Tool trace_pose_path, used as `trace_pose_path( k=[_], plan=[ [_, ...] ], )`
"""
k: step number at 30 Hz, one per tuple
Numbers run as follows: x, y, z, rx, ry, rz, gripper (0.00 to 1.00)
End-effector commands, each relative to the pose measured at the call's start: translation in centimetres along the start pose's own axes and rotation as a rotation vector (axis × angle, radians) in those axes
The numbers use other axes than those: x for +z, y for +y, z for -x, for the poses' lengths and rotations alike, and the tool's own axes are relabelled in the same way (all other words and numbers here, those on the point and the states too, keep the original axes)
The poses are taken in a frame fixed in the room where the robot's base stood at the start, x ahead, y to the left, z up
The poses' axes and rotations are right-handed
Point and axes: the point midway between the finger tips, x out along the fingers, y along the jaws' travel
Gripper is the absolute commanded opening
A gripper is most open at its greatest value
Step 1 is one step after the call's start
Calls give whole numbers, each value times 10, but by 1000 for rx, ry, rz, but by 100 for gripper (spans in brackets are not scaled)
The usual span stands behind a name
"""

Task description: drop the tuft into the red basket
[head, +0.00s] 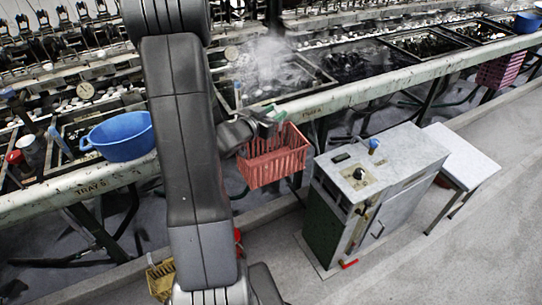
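The red basket (272,168) is an open plastic basket with slatted sides, in the middle of the head view, in front of the long rail. My gripper (271,121) is at the basket's back left rim and looks to be over its opening. A small patch of green shows at the fingers; I cannot tell whether it is part of the gripper or something held. My fingers are too small to tell open from shut. I cannot make out the tuft. My arm hides part of the scene to the left of the basket.
A blue basin (121,136) stands on the bench at left. A steaming basin (270,75) lies behind the basket. A grey cabinet (400,165) with knobs and a white-topped table (461,155) stand at right. A yellow crate (160,278) is low at left. The floor at right is clear.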

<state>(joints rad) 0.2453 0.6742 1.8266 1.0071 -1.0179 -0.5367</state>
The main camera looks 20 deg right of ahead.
Motion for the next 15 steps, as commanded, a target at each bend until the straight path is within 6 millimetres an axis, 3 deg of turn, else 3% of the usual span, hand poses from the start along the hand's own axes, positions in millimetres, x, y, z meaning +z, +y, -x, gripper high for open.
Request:
trace_pose_path(
  k=[9,15],
  plan=[
    [0,-1,73,-6,0,0,35],
    [0,-1,105,-4,0,0,35]
  ],
)
